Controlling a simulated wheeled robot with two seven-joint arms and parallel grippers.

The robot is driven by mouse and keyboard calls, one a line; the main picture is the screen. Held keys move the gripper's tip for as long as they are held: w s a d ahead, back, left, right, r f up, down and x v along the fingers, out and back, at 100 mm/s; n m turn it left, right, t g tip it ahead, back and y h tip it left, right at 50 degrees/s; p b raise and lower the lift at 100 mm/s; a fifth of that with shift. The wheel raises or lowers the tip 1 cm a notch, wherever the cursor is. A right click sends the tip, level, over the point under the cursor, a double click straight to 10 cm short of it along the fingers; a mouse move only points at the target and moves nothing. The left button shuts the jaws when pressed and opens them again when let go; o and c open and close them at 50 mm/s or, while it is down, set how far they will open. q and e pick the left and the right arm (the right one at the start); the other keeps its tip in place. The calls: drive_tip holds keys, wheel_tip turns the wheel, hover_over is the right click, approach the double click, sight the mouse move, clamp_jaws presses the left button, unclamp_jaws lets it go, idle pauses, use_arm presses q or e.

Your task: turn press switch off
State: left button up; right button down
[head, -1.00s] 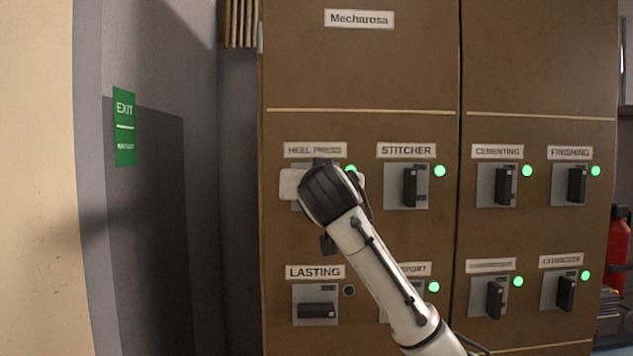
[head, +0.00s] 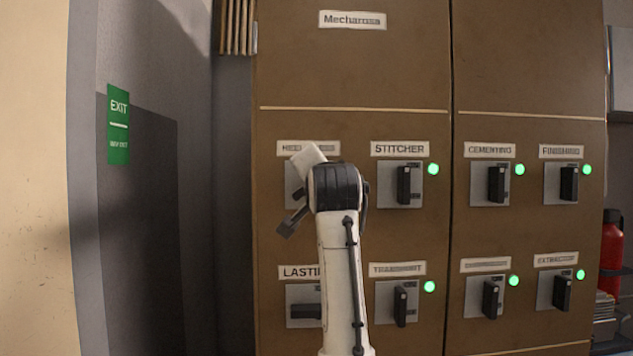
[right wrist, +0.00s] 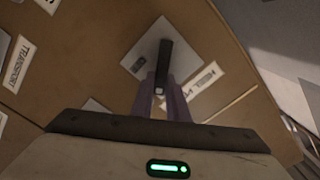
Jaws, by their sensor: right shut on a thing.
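The heel press switch has a grey plate (right wrist: 140,62) and a dark handle (right wrist: 166,58) in the right wrist view. My right gripper (right wrist: 160,92) is shut on this handle. In the head view, my right wrist and arm cover most of the switch. A strip of its plate (head: 292,180) shows at the left. The HEEL PRESS label (head: 292,149) is partly covered, and the green lamp beside it is hidden. My left gripper is not in view.
The stitcher switch (head: 403,184) stands close on the right, its handle upright and lamp green. The lasting switch (head: 303,310) below has a level handle. The transport switch (head: 400,305) is at lower right. A grey wall (head: 235,200) lies left.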

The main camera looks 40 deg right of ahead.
drive_tip(key=shift+s+d+f+m+p, duration=0.1)
drive_tip(key=shift+f+m+p, duration=0.15)
drive_tip(key=shift+m, duration=0.95)
drive_tip(key=shift+w+d+f+m+p, duration=0.1)
drive_tip(key=shift+f+m+p, duration=0.2)
drive_tip(key=shift+m, duration=0.9)
drive_tip(key=shift+s+f+m+p, duration=0.1)
drive_tip(key=shift+f+m+p, duration=0.15)
drive_tip(key=shift+m, duration=0.95)
drive_tip(key=c, duration=1.7)
unclamp_jaws()
drive_tip(key=shift+r, duration=0.1)
wheel_tip(320, 180, up, 9)
drive_tip(key=shift+s+a+f, duration=0.1)
drive_tip(key=shift+r, duration=0.6)
